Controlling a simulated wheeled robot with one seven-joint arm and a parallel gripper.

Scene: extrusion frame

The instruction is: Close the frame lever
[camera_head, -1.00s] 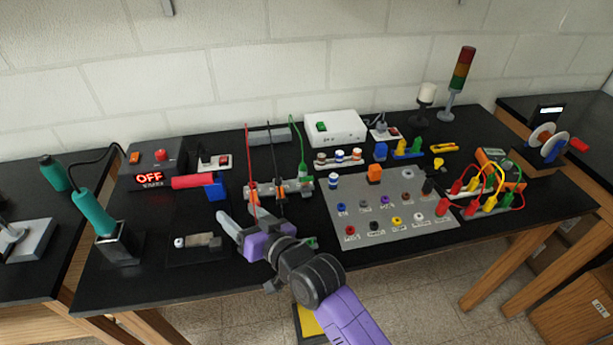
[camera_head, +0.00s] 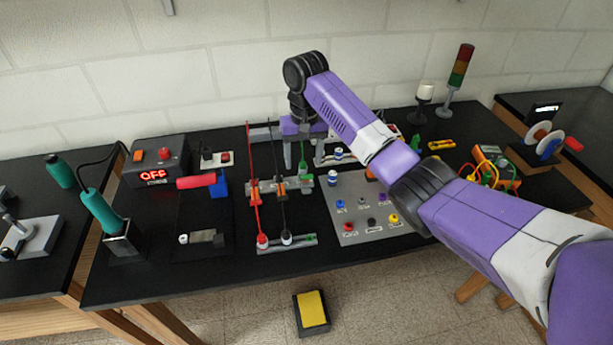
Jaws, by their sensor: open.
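A frame of rails (camera_head: 287,242) stands at the middle of the black bench, with red, black and green rods or leads running front to back and small orange parts (camera_head: 254,190) on its middle rail. A red handle (camera_head: 197,181) on a blue block (camera_head: 219,187) lies left of the frame. I cannot tell which part is the frame lever. My gripper (camera_head: 303,162) points down over the back of the frame, open, with its fingers apart near the green rod. I cannot tell whether it touches anything. The gripper and arm hide part of the back rail.
My arm crosses the right side and hides part of the grey button panel (camera_head: 372,232). A control box reading OFF (camera_head: 152,165) and a teal tool in a stand (camera_head: 103,215) are at left. A signal tower (camera_head: 459,70) stands back right. A yellow pedal (camera_head: 311,308) is on the floor.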

